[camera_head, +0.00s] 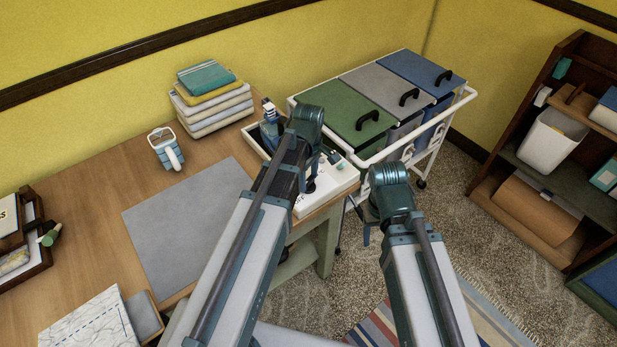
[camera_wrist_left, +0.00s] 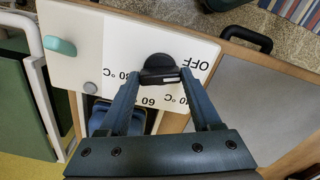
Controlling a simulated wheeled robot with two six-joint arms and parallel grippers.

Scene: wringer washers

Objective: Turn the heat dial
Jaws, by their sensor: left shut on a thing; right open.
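The heat dial is a black round knob (camera_wrist_left: 160,68) on a white panel (camera_wrist_left: 98,50), with OFF and several temperature marks printed around it. The marks appear upside down in the left wrist view. My left gripper (camera_wrist_left: 158,76) has its fingers on either side of the knob, shut on it. In the head view the white panel (camera_head: 343,178) is at the right end of the desk, and my left gripper (camera_head: 310,184) points down at it, partly hidden by its arm. My right gripper (camera_head: 367,234) hangs off the desk's right side, empty and mostly hidden by its wrist.
A teal handle (camera_wrist_left: 60,46) and a grey button (camera_wrist_left: 90,87) are on the panel. A cart with green, grey and blue lidded bins (camera_head: 345,112) stands close behind. A blue bottle (camera_head: 270,125) stands beside the panel. A grey mat (camera_head: 185,225) covers the desk's middle.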

